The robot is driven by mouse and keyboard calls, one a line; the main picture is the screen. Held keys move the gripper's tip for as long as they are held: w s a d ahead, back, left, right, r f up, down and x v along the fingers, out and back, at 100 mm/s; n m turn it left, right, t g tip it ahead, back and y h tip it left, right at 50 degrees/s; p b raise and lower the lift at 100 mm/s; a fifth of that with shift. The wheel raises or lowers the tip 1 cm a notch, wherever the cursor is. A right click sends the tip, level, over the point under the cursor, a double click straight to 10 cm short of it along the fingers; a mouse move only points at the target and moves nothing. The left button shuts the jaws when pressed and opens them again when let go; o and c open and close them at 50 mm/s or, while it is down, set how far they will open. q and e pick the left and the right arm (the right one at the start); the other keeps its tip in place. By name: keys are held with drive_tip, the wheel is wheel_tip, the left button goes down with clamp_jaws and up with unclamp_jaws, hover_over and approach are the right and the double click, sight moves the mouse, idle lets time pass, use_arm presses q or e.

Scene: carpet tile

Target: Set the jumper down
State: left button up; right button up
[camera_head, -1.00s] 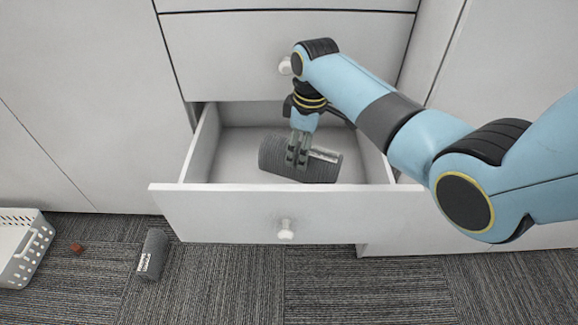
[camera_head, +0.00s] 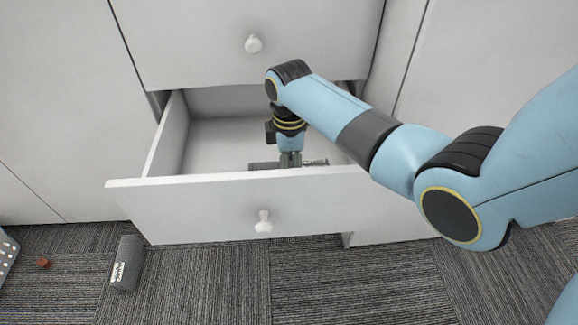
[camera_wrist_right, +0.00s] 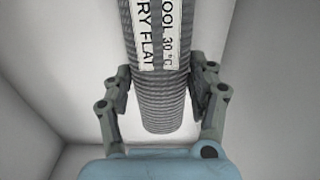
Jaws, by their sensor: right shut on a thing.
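The jumper is a grey ribbed roll (camera_head: 264,166), mostly hidden behind the front of the open drawer (camera_head: 240,205). Its white label with "WOOL 30 °C" and "DRY FLAT" shows in the right wrist view, where the roll (camera_wrist_right: 162,108) runs between the fingers. My right gripper (camera_head: 290,160) points down inside the drawer and is shut on the roll. It also shows in the right wrist view (camera_wrist_right: 160,92), one finger on each side. Whether the roll touches the drawer floor cannot be told. My left gripper is not in view.
A second grey roll with a label (camera_head: 126,263) lies on the carpet at the lower left. The drawer floor (camera_head: 215,145) behind my gripper is bare.

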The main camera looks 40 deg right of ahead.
drive_tip(key=o, duration=1.5)
drive_tip(key=shift+c, duration=0.2)
drive_tip(key=shift+r, duration=0.35)
wheel_tip(320, 180, up, 12)
drive_tip(key=p, duration=0.5)
drive_tip(key=shift+f, duration=0.2)
